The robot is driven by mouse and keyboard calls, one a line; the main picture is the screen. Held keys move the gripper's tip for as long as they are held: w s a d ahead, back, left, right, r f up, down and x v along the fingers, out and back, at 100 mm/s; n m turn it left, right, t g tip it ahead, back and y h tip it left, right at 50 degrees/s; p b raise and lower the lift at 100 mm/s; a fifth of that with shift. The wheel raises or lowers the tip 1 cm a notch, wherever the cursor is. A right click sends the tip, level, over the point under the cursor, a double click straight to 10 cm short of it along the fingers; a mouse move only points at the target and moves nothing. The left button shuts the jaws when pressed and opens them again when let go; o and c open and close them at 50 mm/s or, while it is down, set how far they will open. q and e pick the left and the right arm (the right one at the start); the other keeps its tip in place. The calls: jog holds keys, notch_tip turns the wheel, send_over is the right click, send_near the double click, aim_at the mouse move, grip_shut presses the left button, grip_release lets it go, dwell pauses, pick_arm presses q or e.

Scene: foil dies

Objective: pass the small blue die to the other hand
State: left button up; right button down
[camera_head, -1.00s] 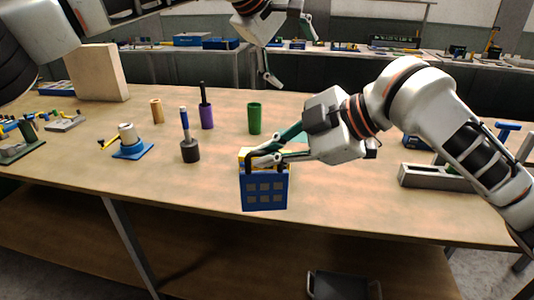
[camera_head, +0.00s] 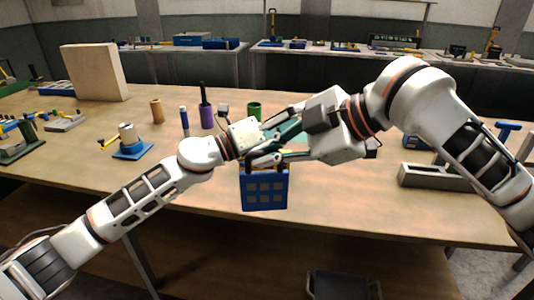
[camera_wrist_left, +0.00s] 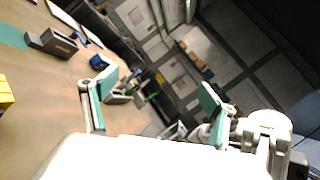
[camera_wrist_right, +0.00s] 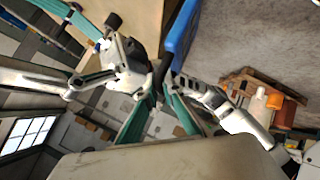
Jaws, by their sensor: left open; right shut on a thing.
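The grip spot is partly hidden.
A green cup (camera_head: 254,107), a purple holder (camera_head: 206,117) and a blue-and-white stick (camera_head: 184,118) stand behind the left gripper. A blue base with a white spool (camera_head: 130,146) is left of them. A grey slotted block (camera_head: 437,178) lies at the right. The front table strip is clear.

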pick_arm(q)
jog(key=s+a+f+n+t+y, duration=0.35)
jog(key=a+f+n, duration=0.35)
jog(key=f+n, duration=0.3)
jog(key=s+a+f+n+t+y, duration=0.25)
jog(key=s+a+f+n, duration=0.25)
jog(key=a+f+n, duration=0.4)
jog(key=s+a+f+n+t+y, duration=0.2)
jog(key=s+a+f+n+y, duration=0.3)
jog(key=f+n, duration=0.55)
jog(key=s+a+f+n+g+y, duration=0.2)
jog(key=s+a+f+n, duration=0.1)
jog(key=s+f, duration=0.6)
jog(key=s+a+f+n+g+y, duration=0.3)
jog(key=s+f, duration=0.6)
jog(key=f, duration=0.4)
jog(key=shift+s+a+f+n+g, duration=0.35)
jog(key=shift+a+f+n, duration=0.1)
jog(key=shift+a, duration=0.2)
